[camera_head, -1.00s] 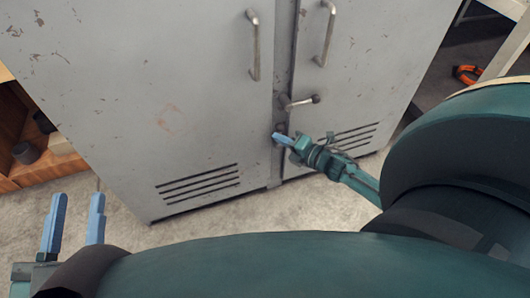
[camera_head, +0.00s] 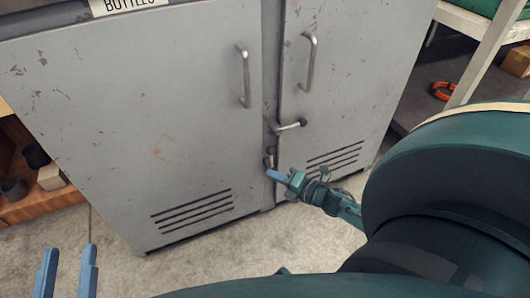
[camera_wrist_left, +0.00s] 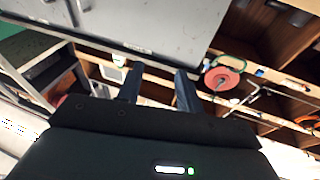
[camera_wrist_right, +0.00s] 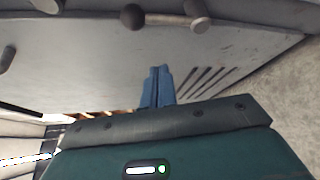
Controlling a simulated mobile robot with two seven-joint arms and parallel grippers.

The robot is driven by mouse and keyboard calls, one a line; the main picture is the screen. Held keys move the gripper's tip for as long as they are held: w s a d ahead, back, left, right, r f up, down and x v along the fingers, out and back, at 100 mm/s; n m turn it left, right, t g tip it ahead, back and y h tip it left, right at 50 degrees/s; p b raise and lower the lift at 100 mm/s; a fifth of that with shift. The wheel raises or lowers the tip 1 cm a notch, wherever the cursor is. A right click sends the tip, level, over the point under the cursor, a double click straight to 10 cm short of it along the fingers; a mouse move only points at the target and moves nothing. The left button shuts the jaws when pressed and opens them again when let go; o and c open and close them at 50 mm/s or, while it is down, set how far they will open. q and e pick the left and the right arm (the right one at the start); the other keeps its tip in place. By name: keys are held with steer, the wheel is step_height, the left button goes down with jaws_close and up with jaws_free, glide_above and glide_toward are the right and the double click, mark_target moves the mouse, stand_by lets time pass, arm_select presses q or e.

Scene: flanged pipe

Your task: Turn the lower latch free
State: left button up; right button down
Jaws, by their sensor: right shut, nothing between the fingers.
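The lower latch (camera_head: 268,158) is a small metal lever at the seam between the two grey cabinet doors. My right gripper (camera_head: 272,174) is shut and empty, just below the latch. Its fingertips (camera_wrist_right: 158,70) look apart from the lever in the right wrist view. My left gripper (camera_head: 67,270) is open and empty at the lower left, away from the cabinet.
The upper latch (camera_head: 290,124) points right, above the lower one. Door handles (camera_head: 245,77) and (camera_head: 311,62) stand out above it. Vent slots (camera_head: 193,212) are low on the doors. Shelving (camera_head: 40,205) stands left, and orange pliers (camera_head: 444,91) lie at right. Floor in front is clear.

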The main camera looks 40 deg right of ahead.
steer(key=shift+f+p+v, duration=0.2)
steer(key=shift+f+v, duration=0.05)
steer(key=shift+v, duration=1.05)
steer(key=shift+f+p+v, duration=0.2)
steer(key=shift+v, duration=1.15)
steer(key=shift+d+r, duration=0.1)
